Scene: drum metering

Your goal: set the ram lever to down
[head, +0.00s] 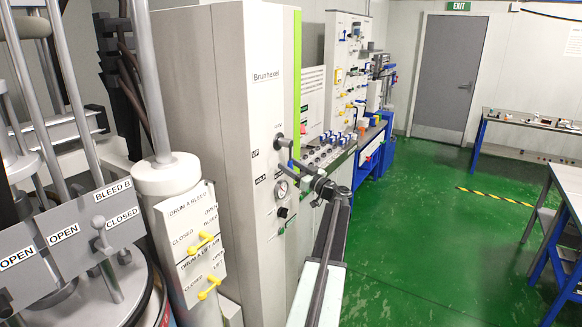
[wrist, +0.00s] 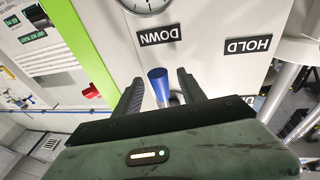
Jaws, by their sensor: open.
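The ram lever's blue grip (wrist: 160,86) shows in the wrist view between the two fingers of my open gripper (wrist: 158,92). I see no clear contact on either side. The picture is upside down there; the grip's end is close to the DOWN label (wrist: 160,35), with the HOLD label (wrist: 248,46) off to the right. In the head view my gripper (head: 298,167) is at the cabinet front, and the blue grip (head: 291,163) shows only in part beside it. The lever's pivot (head: 281,142) is above. My gripper hides part of the lever.
The tall cabinet (head: 205,110) carries a round gauge (head: 281,189) below the lever and a black knob (head: 283,212). The green floor (head: 420,240) at right is open, with benches beyond.

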